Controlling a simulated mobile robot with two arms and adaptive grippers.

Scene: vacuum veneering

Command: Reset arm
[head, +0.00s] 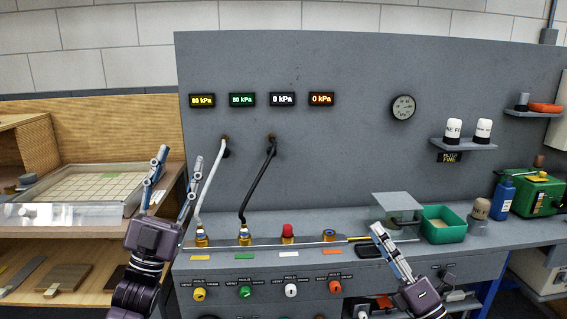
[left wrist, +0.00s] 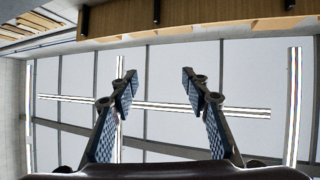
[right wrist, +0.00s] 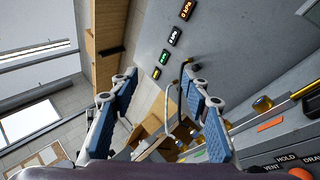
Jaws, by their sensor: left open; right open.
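My left gripper (head: 176,185) is raised at the left of the head view, in front of the wooden shelf unit and the left end of the grey bench. Its fingers are spread with nothing between them, as the left wrist view (left wrist: 158,90) also shows. My right gripper (head: 388,245) is at the lower right, in front of the bench's front edge. The head view shows its fingers almost in line, but the right wrist view (right wrist: 160,95) shows them apart and empty.
White and black hoses (head: 210,185) hang from the grey back panel (head: 340,150) to brass fittings on the bench. A gridded tray (head: 85,183) lies on the left shelf unit.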

